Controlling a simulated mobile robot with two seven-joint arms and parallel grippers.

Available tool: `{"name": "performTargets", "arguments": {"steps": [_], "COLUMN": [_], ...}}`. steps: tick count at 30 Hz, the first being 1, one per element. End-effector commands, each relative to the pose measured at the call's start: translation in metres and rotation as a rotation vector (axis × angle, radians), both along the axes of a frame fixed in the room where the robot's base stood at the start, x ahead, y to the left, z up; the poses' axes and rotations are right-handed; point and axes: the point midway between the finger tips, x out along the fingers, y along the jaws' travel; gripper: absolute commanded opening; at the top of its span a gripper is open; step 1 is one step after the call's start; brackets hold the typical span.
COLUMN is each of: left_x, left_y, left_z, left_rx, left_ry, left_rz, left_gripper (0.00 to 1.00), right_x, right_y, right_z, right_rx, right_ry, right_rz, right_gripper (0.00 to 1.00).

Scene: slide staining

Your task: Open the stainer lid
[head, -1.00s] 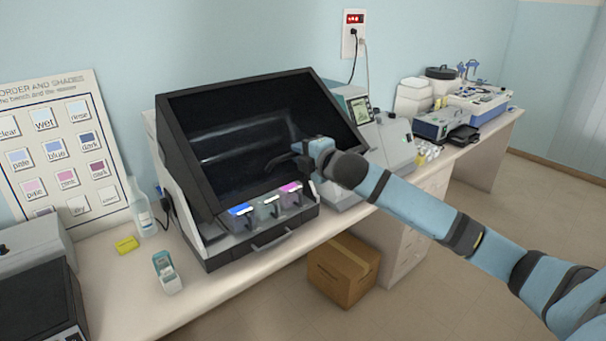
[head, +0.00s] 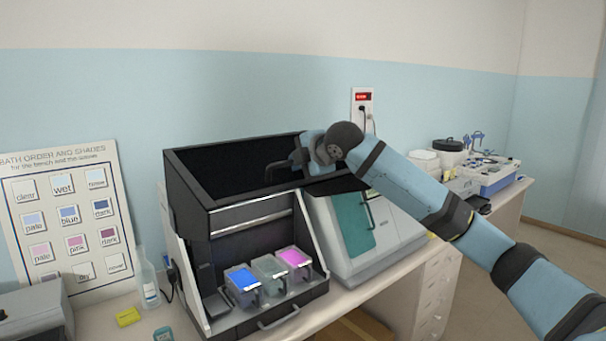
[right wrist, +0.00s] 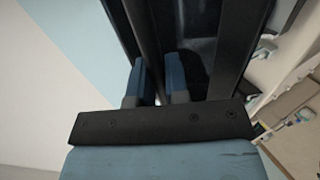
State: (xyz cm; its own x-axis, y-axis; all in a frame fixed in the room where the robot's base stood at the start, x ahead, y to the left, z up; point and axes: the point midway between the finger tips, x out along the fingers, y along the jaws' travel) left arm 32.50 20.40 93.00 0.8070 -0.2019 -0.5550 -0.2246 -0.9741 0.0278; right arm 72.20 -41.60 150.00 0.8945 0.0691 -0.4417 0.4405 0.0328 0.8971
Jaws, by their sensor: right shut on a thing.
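The stainer (head: 265,322) stands on the bench, a dark cabinet with a pale side. Its black lid (head: 192,182) is raised and tilted up, with an open gap below its front edge. Inside, a blue bath (head: 243,281), a clear grey bath (head: 269,270) and a magenta bath (head: 294,259) show in a row. My right gripper (head: 290,170) is at the lid's upper right part. In the right wrist view the two fingers of my right gripper (right wrist: 158,78) are shut on a dark bar of the lid; the exact contact is partly hidden. My left gripper is out of view.
A grey-white machine with a teal window (head: 353,224) stands close to the stainer's right. A wall socket (head: 362,105) is behind.

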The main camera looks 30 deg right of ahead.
Motion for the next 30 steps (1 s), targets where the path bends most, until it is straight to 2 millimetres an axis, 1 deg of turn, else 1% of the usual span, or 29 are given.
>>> {"name": "performTargets", "arguments": {"steps": [6, 16, 17, 18, 20, 27, 30], "left_x": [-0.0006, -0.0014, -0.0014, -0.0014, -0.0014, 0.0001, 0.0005], "left_y": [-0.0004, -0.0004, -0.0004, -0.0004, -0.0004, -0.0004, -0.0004], "left_z": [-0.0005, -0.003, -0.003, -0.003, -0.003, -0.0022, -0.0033], "left_rx": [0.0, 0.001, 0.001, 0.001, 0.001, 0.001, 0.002], "left_ry": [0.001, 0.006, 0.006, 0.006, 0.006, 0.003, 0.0], "left_rz": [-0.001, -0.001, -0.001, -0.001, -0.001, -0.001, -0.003], "left_gripper": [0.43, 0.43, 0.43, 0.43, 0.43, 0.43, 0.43], "right_x": [0.0034, 0.0036, 0.0036, 0.0036, 0.0035, 0.0031, -0.0008], "right_y": [0.0011, 0.0012, 0.0013, 0.0013, 0.0012, 0.0007, 0.0002], "right_z": [0.0048, 0.0048, 0.0048, 0.0048, 0.0048, 0.0051, 0.0068], "right_rx": [-0.003, -0.002, -0.002, -0.002, -0.002, 0.0, 0.0], "right_ry": [0.0, 0.0, 0.0, 0.0, 0.0, -0.001, -0.002], "right_rz": [0.003, 0.003, 0.003, 0.003, 0.003, 0.001, 0.001], "right_gripper": [0.0, 0.0, 0.17, 0.26, 0.39, 0.39, 0.39]}}
